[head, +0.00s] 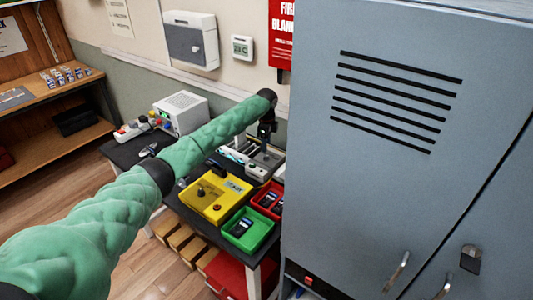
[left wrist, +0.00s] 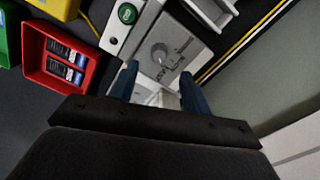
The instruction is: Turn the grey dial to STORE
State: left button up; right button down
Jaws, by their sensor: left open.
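The grey dial (left wrist: 160,55) shows in the left wrist view as a round knob on a light grey panel (left wrist: 178,38). Markings are printed around it, too small and turned for me to read. My left gripper (left wrist: 158,85) is open, with its two dark blue fingers apart. In this view the dial appears just beyond and between the fingertips, and nothing is held. In the head view my left gripper (head: 267,132) points down over the back of the table, beside the cabinet. The dial is not clear there. My right gripper is not in view.
A tall blue-grey cabinet (head: 400,190) stands close on the right. A yellow box (head: 203,207), a green tray (head: 262,232) and a red tray (left wrist: 88,85) with phones are on the dark table. A green button (left wrist: 127,13) is beside the panel.

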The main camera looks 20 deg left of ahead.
aim_at(266, 155)
pick_arm(q)
jog(key=shift+f+p, duration=1.05)
jog(key=shift+f, duration=2.05)
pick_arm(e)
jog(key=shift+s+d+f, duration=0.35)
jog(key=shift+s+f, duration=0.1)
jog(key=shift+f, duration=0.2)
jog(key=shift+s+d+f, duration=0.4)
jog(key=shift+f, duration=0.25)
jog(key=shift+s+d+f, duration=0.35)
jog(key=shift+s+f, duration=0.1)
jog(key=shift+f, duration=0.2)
pick_arm(q)
jog(key=shift+c, duration=0.5)
jog(key=c, duration=0.9)
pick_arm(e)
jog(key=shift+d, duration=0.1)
